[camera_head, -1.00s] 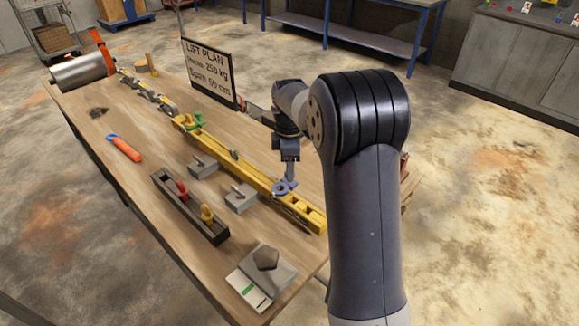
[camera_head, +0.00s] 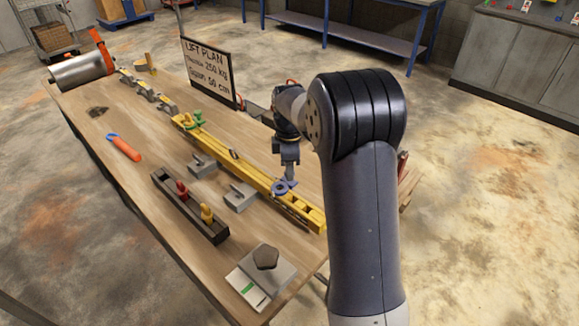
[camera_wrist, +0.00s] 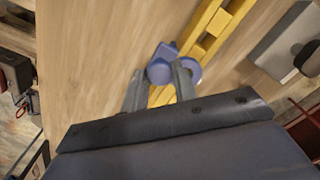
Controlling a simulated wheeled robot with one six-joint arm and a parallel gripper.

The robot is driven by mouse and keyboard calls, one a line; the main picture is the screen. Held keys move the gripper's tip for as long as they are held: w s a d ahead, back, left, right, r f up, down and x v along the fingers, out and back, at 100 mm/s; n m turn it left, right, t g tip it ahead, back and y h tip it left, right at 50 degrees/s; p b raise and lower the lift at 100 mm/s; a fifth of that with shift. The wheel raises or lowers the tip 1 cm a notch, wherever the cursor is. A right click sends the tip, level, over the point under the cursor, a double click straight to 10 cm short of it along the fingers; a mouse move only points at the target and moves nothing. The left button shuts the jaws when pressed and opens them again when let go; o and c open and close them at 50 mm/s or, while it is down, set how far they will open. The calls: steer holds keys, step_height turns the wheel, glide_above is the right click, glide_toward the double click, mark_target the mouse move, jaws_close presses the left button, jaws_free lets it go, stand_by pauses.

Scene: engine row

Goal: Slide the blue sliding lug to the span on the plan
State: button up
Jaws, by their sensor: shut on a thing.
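The blue sliding lug (camera_head: 283,188) sits on the yellow spreader beam (camera_head: 250,175), towards its near right end. My gripper (camera_head: 287,183) points down at the lug and is shut on it. In the wrist view the two fingers (camera_wrist: 160,84) close around the blue lug (camera_wrist: 165,52), with the yellow beam (camera_wrist: 208,38) running under it. A green lug (camera_head: 193,119) is at the beam's far left end. The lift plan board (camera_head: 208,72) stands behind the beam; it reads 250 kg and a span that looks like 90 cm, the first digit being hard to read.
Two grey blocks (camera_head: 240,196) stand in front of the beam. A dark tray (camera_head: 170,199) holds a red and a yellow piece. A scale (camera_head: 262,277) with a dark weight is at the near corner. An orange-handled tool (camera_head: 124,148) lies at left; a chain (camera_head: 147,90) runs beyond the beam.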

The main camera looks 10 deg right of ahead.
jaws_close()
steer(key=s+d, duration=0.1)
steer(key=s, duration=0.1)
steer(key=s+d+b, duration=0.1)
steer(key=s, duration=0.1)
steer(key=shift+d, duration=0.4)
steer(key=o, duration=1)
jaws_free()
steer(key=shift+s, duration=0.1)
step_height(320, 180, up, 11)
steer(key=shift+f, duration=0.2)
